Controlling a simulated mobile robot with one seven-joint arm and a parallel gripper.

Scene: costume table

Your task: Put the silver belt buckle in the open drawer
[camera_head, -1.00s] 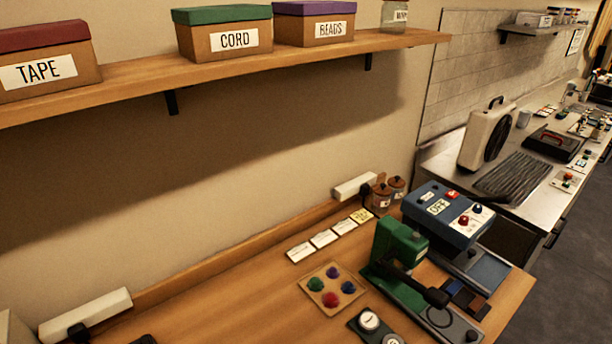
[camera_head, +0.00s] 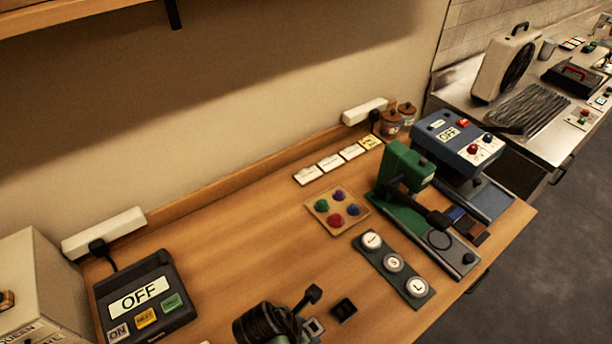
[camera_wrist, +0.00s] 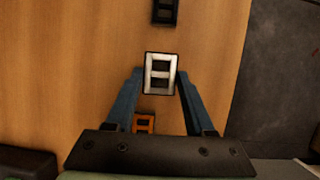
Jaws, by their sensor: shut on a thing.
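The silver belt buckle (camera_wrist: 160,73) is a pale rectangular frame with a crossbar. In the wrist view it sits between the two blue fingertips of my gripper (camera_wrist: 160,78), which is shut on it. The wooden tabletop lies behind it; I cannot tell whether the buckle is clear of the surface. In the head view a silvery buckle (camera_head: 314,327) shows at the bottom edge, beside a dark bulky shape (camera_head: 266,325) that I cannot identify for sure. No open drawer is recognisable in either view.
A black buckle (camera_head: 344,309) lies close by, and an orange buckle (camera_wrist: 143,123) shows in the wrist view. A strip of round buttons (camera_head: 394,263), a green press (camera_head: 402,180) and a dark OFF box (camera_head: 143,297) stand around.

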